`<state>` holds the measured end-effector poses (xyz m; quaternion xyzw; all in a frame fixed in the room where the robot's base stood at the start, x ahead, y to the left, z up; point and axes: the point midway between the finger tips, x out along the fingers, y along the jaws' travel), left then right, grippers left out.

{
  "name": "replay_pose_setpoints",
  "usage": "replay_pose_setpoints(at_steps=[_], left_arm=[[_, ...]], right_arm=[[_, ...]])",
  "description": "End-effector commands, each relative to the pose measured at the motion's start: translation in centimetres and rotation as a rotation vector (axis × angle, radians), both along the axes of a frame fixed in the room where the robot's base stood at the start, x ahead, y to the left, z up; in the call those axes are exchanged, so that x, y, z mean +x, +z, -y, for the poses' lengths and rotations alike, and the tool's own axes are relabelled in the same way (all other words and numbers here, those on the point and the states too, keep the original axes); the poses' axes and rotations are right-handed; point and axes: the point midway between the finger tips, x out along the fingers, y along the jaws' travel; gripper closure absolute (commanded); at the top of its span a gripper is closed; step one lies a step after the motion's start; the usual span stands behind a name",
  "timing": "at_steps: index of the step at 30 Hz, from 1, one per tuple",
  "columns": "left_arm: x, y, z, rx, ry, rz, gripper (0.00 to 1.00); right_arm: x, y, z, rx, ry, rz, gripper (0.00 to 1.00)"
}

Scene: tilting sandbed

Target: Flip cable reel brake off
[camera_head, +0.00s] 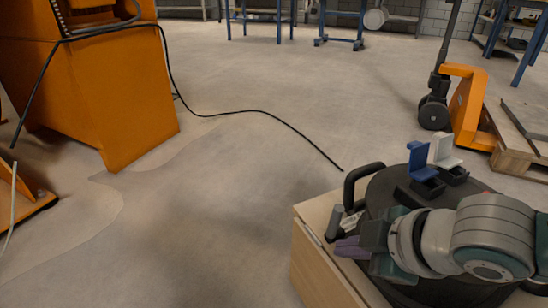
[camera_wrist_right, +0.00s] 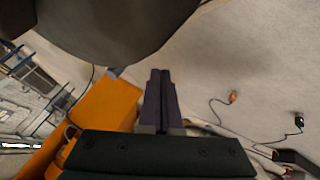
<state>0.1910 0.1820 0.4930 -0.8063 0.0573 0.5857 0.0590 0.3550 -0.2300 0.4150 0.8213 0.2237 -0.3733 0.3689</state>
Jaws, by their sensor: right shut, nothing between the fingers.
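The cable reel (camera_head: 385,190) is a dark round drum on a light wooden box at the lower right of the head view. It has a black loop handle (camera_head: 350,183) and two raised socket lids, one blue (camera_head: 418,160) and one white (camera_head: 443,150). A short grey stub (camera_head: 334,222) stands by the handle; I cannot tell whether it is the brake. My right gripper (camera_head: 348,248) is shut and empty beside the reel's near left side, and its arm hides much of the reel. In the wrist view the purple fingers (camera_wrist_right: 160,85) are together, below a dark rounded body, probably the reel.
The wooden box (camera_head: 318,255) carries the reel. An orange machine (camera_head: 110,95) stands at the left, with a black cable (camera_head: 250,112) running over the floor. An orange pallet truck (camera_head: 466,105) and wooden pallet (camera_head: 512,150) are behind the reel.

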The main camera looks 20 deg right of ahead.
Motion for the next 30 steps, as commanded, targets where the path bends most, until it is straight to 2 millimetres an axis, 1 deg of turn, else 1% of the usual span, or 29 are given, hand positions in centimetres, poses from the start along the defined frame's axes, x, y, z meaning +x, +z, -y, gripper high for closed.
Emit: replay_pose_setpoints(at_steps=[1,3,9,22,27,30], left_arm=[[0.0,-1.5,0.0,0.0,0.0,0.0,0.0],[0.0,-1.9,0.0,0.001,-0.001,-0.001,0.0],[0.0,-2.9,-0.1,0.004,-0.003,0.0,0.0],[0.0,-2.9,-0.3,0.012,-0.007,0.0,0.0],[0.0,-2.1,-0.3,0.011,-0.007,0.0,0.0],[0.0,-2.0,-0.3,0.011,-0.007,0.0,0.0]], right_arm=[[0.8,-1.2,0.1,-0.001,-0.002,0.004,1.0],[1.9,-0.6,0.8,-0.003,0.0,0.006,1.0],[3.4,-0.2,1.8,-0.002,-0.001,0.001,1.0],[3.8,0.1,2.0,0.001,-0.001,0.0,1.0],[5.2,0.6,2.3,0.0,-0.002,0.001,1.0],[5.5,0.6,2.3,0.0,0.0,0.002,1.0]])
